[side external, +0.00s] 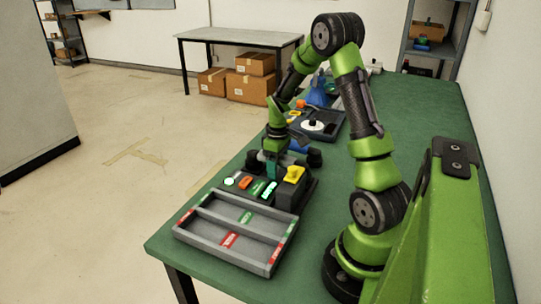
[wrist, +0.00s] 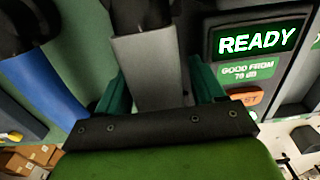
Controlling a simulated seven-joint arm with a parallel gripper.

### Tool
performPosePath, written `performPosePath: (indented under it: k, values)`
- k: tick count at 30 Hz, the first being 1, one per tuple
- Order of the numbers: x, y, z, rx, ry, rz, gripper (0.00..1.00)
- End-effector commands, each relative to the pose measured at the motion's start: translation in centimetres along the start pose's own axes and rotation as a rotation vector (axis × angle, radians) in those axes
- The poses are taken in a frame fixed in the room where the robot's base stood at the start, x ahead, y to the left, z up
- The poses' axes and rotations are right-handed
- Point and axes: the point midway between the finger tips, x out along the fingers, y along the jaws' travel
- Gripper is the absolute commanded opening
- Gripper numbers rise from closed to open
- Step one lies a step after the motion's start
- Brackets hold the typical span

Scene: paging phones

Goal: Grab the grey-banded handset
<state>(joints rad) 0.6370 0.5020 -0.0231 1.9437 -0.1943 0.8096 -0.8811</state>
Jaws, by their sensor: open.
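The grey-banded handset shows in the wrist view as a grey grip (wrist: 150,70) with a dark end above it. My gripper (wrist: 160,84) is open, with one teal finger on each side of the grey grip. The grip lies between the fingers, and a gap to the right finger is visible. The lower end of the handset is hidden behind my gripper's body. In the side external view my gripper (side external: 272,165) is down behind the test station, and the handset there is mostly hidden; I cannot tell its band.
A blue-banded handset (wrist: 42,88) lies left of the grey one. The station's display (wrist: 257,40) reads READY. A yellow piece (side external: 293,174) sits on the station. A grey divided tray (side external: 225,258) stands in front, empty. The green table (side external: 420,120) is clear at the right.

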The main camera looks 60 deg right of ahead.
Motion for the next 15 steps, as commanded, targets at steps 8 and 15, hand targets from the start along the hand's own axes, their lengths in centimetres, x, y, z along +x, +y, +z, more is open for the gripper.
performPosePath:
  k: [8,15]
  values:
    - [-0.05,-0.01,-0.01,0.0,0.0,0.0,0.5]
    - [-0.07,-0.01,-0.02,0.0,0.0,0.0,0.13]
